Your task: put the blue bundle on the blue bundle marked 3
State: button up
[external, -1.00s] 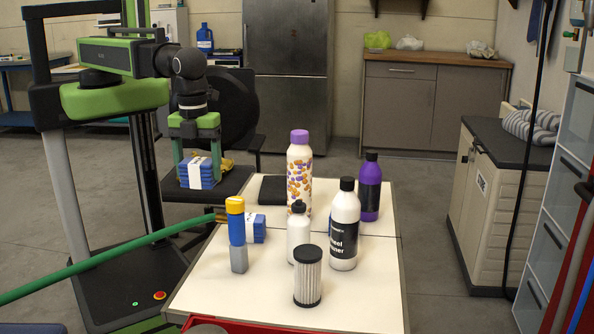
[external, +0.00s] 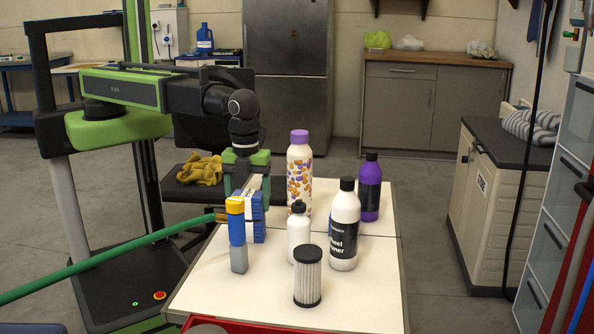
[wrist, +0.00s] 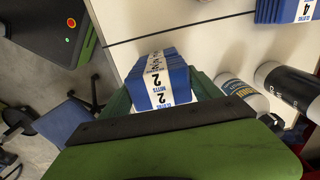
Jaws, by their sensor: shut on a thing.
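My gripper (external: 248,198) is shut on a blue bundle (external: 257,212) with a white band. In the wrist view this held bundle (wrist: 158,80) reads 2. In the external view it is right over another blue bundle (external: 259,235) on the white table; I cannot tell whether they touch. The lower bundle is partly hidden behind a blue and yellow object, and its number cannot be read. In the wrist view the held bundle and gripper hide what lies below. A blue bundle marked 4 (wrist: 289,11) lies apart at the top right there.
The blue and yellow upright object (external: 237,235) stands close in front of the bundles. A small white bottle (external: 299,236), a patterned bottle (external: 299,175), a black-labelled bottle (external: 344,225), a purple bottle (external: 370,190) and a filter (external: 307,277) stand to the right. The table's front left is clear.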

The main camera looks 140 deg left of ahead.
aim_at(248, 193)
jog(key=shift+f, duration=0.45)
jog(key=o, duration=1.5)
jog(key=shift+c, duration=0.2)
notch_tip(248, 193, up, 12)
jog(key=p, duration=1.2)
jog(key=shift+r, duration=0.2)
